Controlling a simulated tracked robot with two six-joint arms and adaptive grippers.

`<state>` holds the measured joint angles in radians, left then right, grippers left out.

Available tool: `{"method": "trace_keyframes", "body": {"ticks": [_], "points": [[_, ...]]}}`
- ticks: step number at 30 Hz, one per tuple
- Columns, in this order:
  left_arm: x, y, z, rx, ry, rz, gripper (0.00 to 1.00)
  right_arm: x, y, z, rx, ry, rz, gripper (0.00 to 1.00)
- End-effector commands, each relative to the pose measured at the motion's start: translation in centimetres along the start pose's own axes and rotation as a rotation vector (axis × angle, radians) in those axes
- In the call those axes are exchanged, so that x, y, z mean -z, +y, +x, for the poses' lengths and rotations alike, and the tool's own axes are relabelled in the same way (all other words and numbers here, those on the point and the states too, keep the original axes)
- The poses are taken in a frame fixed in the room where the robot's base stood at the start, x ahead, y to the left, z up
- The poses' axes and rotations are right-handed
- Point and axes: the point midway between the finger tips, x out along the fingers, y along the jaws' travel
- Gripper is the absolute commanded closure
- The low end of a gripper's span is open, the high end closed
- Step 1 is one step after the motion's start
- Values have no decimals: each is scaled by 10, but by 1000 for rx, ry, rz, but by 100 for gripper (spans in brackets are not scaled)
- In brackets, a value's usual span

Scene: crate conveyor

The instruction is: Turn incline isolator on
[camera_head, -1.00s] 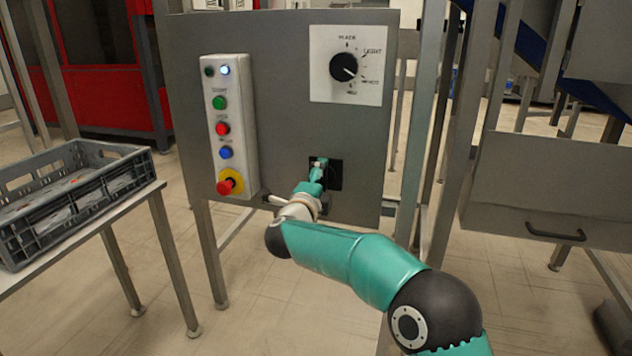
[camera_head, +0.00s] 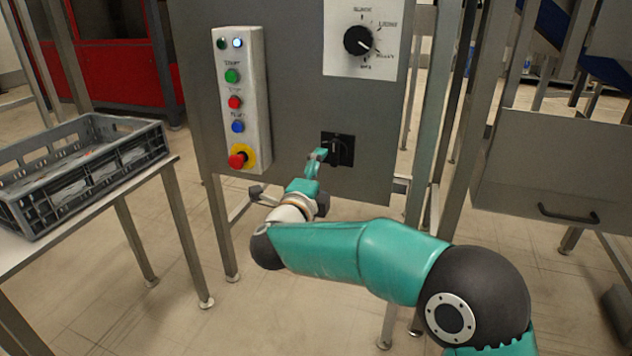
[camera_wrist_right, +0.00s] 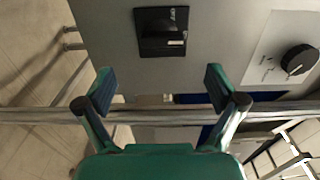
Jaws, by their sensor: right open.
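The incline isolator appears to be the black square switch (camera_head: 341,150) low on the grey panel's front. It also shows near the top of the right wrist view (camera_wrist_right: 162,32); its lettering is too small to read surely. In the head view its handle looks roughly upright. My right gripper (camera_head: 315,166) is just below and left of the switch, apart from it. In the right wrist view its two fingers (camera_wrist_right: 162,90) are spread wide with nothing between them, and the switch lies beyond the fingertips. My left gripper is not in view.
A white button box (camera_head: 243,105) with a red emergency stop is left of the switch. A rotary selector dial (camera_head: 358,41) on a white plate is above. A grey crate (camera_head: 95,175) rests on a table at left. A grey bin with a handle (camera_head: 567,214) is at right.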

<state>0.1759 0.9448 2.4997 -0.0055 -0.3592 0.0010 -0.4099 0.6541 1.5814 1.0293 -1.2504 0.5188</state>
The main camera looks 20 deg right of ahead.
Motion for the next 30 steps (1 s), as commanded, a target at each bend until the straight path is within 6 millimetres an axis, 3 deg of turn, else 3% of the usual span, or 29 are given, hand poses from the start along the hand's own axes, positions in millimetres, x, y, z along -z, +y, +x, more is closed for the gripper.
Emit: {"method": "trace_keyframes", "body": {"ticks": [6, 12, 25, 30], "points": [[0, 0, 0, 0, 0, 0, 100, -1, 0, -25, 0, 0, 1, 6], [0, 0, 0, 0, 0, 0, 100, 0, 0, -28, -1, 1, 0, 6], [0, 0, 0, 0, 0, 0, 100, 2, 1, -26, -2, 6, -1, 6], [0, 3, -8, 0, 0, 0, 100, 29, 18, 1, -33, 69, -31, 6]]}}
